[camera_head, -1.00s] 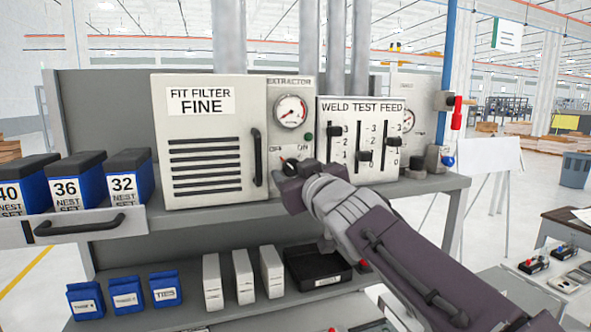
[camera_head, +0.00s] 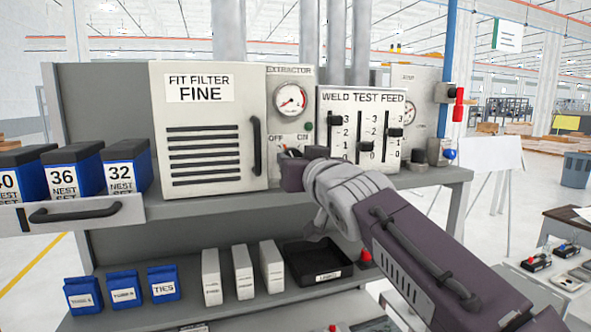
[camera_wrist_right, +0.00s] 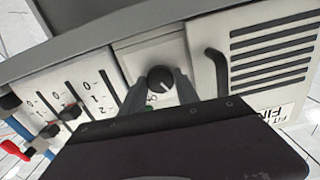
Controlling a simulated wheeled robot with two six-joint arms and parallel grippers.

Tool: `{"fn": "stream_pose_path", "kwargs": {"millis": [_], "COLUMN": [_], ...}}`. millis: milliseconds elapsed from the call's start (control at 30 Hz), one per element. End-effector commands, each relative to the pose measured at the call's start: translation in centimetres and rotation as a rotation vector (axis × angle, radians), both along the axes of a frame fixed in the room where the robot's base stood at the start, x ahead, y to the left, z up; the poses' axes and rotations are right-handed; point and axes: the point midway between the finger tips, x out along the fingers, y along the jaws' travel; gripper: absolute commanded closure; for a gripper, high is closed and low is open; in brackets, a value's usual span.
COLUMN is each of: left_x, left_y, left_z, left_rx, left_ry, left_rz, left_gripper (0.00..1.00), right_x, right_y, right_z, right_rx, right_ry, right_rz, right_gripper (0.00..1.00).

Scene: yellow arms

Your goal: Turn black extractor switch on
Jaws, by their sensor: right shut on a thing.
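The black extractor switch (camera_wrist_right: 160,78) is a round knob on the light extractor panel (camera_head: 274,112), below a round gauge (camera_head: 291,100). In the head view it sits under the OFF and ON labels and is mostly hidden by my right gripper (camera_head: 290,160). In the right wrist view the two fingers of my right gripper (camera_wrist_right: 159,86) stand on either side of the knob, shut on it. I cannot tell clearly which way the knob points. My left gripper is not in view.
The filter cabinet (camera_head: 208,120) with its black handle (camera_head: 256,145) is just left of the switch. The weld test feed panel (camera_head: 362,110) with sliders is just right. Blue boxes (camera_head: 127,167) stand on the left; a black tray (camera_head: 318,265) lies on the lower shelf.

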Motion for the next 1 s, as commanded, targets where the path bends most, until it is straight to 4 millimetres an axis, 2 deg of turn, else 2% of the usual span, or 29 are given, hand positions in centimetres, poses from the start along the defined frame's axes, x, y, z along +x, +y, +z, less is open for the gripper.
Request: {"fn": "stream_pose_path", "kwargs": {"millis": [33,400,1000], "left_x": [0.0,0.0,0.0], "left_y": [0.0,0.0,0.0], "left_z": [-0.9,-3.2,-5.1], "left_rx": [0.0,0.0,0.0], "left_ry": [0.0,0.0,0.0], "left_rz": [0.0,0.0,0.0], "left_gripper": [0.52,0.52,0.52], "right_x": [0.1,0.1,0.1], "right_y": [0.1,0.1,0.2], "right_z": [-0.8,-0.7,-0.6], "right_rx": [0.039,0.375,0.903], "right_ry": [0.021,0.132,0.306], "right_rz": [-0.001,-0.001,-0.004], "right_gripper": [1.0,1.0,1.0]}}
